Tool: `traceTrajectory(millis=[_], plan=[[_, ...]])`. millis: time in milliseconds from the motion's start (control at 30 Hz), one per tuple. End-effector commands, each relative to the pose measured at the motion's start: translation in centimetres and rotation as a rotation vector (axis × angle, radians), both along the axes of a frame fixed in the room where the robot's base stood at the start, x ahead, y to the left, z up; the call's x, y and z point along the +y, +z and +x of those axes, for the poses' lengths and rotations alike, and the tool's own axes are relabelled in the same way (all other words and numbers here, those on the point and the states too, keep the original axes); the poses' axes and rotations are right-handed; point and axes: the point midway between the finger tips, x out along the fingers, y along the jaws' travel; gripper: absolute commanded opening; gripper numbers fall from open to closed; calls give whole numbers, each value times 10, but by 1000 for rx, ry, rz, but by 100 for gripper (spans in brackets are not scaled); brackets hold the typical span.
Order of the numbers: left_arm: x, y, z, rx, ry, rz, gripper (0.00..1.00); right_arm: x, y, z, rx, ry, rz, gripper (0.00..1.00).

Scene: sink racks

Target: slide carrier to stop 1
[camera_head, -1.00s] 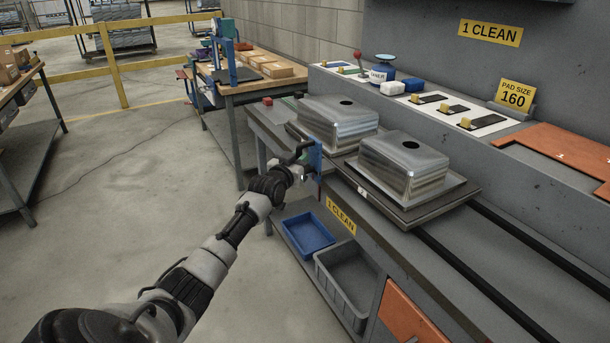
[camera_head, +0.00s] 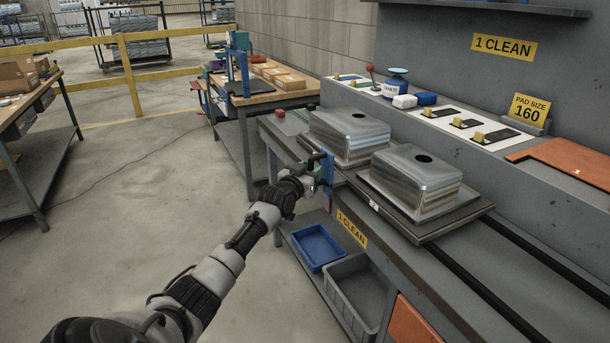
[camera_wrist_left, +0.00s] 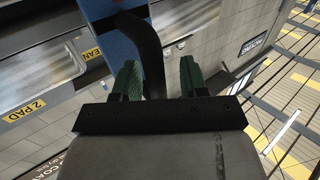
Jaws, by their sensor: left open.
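The carrier is a dark flat tray (camera_head: 460,225) on the bench rails, with an upturned steel sink (camera_head: 418,182) on it. A second steel sink (camera_head: 350,137) sits behind it, farther along the rails. A blue plate (camera_head: 328,172) with a black handle stands at the carrier's near left side; the plate (camera_wrist_left: 108,12) and handle (camera_wrist_left: 151,50) also show in the left wrist view. My left gripper (camera_head: 308,183) is at the handle. A yellow "1 CLEAN" label (camera_head: 352,228) is on the bench front below.
Two dark rails (camera_head: 490,285) run toward the lower right, bare there. A blue bin (camera_head: 318,247) and a grey bin (camera_head: 358,290) are on the lower shelf. Yellow stops or levers (camera_head: 457,122) line the back ledge.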

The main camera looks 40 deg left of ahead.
Motion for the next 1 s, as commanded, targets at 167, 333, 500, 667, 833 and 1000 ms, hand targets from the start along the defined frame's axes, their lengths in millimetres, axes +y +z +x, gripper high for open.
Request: traceTrajectory(millis=[167, 333, 500, 667, 833, 1000], plan=[[-5, -1, -18, 3, -2, 0, 43, 0, 5, 0, 0, 0, 0, 54], [-10, -1, -50, 2, -1, 1, 43, 0, 10, 0, 0, 0, 0, 54], [-15, 0, -80, 1, 0, 1, 43, 1, 12, 0, 0, -1, 1, 54], [-18, -1, -98, 2, 2, 0, 43, 2, 12, 0, 0, -2, 2, 54], [-19, 0, -104, 1, 2, 0, 43, 4, 13, 0, 0, -3, 5, 54], [-19, 0, -104, 0, 2, 0, 43, 4, 13, 0, 0, -3, 5, 54]])
